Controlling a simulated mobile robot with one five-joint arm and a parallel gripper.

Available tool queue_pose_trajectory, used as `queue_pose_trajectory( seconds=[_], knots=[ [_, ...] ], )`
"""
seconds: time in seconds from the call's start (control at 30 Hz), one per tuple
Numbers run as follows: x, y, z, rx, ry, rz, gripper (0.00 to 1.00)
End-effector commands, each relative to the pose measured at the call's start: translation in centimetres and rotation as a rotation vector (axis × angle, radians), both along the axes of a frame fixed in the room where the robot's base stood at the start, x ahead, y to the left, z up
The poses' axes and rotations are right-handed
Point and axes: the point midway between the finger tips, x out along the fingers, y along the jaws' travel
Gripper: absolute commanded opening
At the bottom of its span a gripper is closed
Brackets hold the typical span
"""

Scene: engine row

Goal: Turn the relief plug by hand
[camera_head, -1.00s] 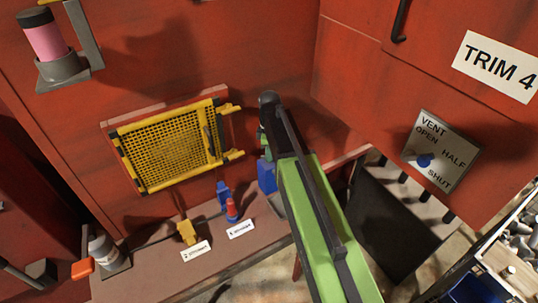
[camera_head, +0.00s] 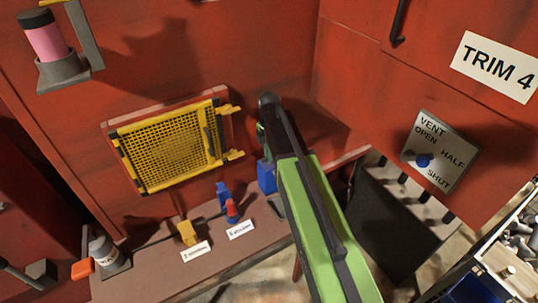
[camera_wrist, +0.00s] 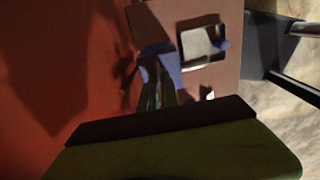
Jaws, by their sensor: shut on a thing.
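My gripper (camera_wrist: 157,92) is shut, with its fingers reaching down to a blue block (camera_wrist: 160,66) in the wrist view. In the head view this blue block (camera_head: 266,177) shows at the ledge by the red wall, beside my green arm. The contact itself is partly hidden, and I cannot tell whether the block is the relief plug or covers it. A small red-topped blue fitting (camera_head: 232,212) stands apart on the ledge to the left, behind a white label too small to read.
A yellow mesh guard (camera_head: 170,148) hangs on the red wall. A vent selector plate (camera_head: 440,150) is at right. A tray of metal parts (camera_head: 515,250) is at far right.

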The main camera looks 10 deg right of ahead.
Motion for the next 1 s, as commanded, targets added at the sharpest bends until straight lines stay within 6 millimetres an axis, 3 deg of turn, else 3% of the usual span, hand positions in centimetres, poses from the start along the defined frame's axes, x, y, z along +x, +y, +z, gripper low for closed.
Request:
queue_pose_trajectory(
  seconds=[0.03,0.47,0.5,0.63,0.73,0.87,1.0],
  knots=[
    [-1.1,0.4,-0.6,0.006,0.029,0.011,0.0],
    [-1.1,0.4,-0.7,0.006,0.03,0.023,0.0],
    [-1.1,0.4,-0.7,0.006,0.03,0.023,0.09],
    [-1.1,0.4,-0.7,0.006,0.03,0.022,0.26],
    [-1.1,0.4,-0.5,0.006,0.03,0.022,0.28],
    [-1.2,0.4,0.6,0.006,0.027,0.021,0.28],
    [-1.1,0.3,3.1,0.005,0.023,0.019,0.28]
  ],
)
